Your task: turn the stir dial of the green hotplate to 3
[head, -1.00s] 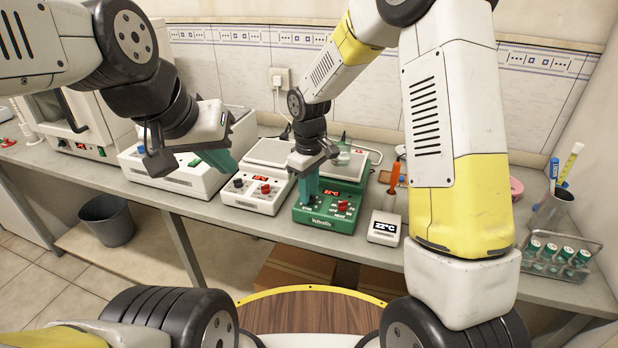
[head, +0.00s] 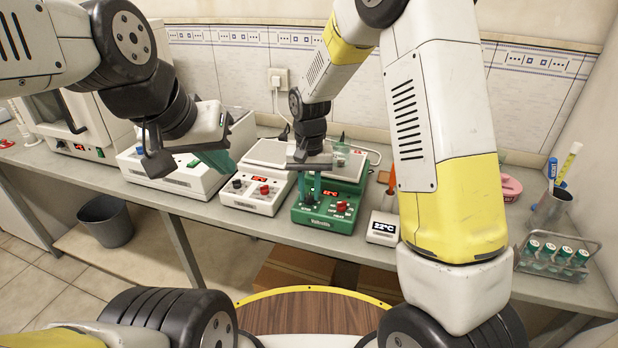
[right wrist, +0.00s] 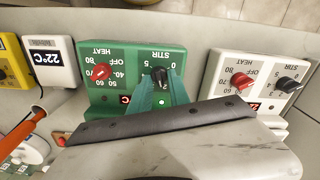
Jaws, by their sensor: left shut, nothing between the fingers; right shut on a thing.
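The green hotplate (head: 332,219) stands on the bench in the middle of the head view, with a red heat dial (head: 341,206) on its sloped panel. My right gripper (head: 309,198) points down onto the panel's left side. In the right wrist view, which shows the panel upside down, its teal fingers (right wrist: 162,88) are shut on the black stir dial (right wrist: 159,75). The fingers partly cover the dial and its scale, and I cannot read its setting. My left gripper (head: 222,163) is shut and empty, in the air left of the hotplates.
A white hotplate (head: 252,199) with its own dials stands close to the left of the green one. A small 22°C display (head: 383,228) stands to the right. A beaker (head: 341,153) is behind my right gripper. A tube rack (head: 553,258) is at the far right.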

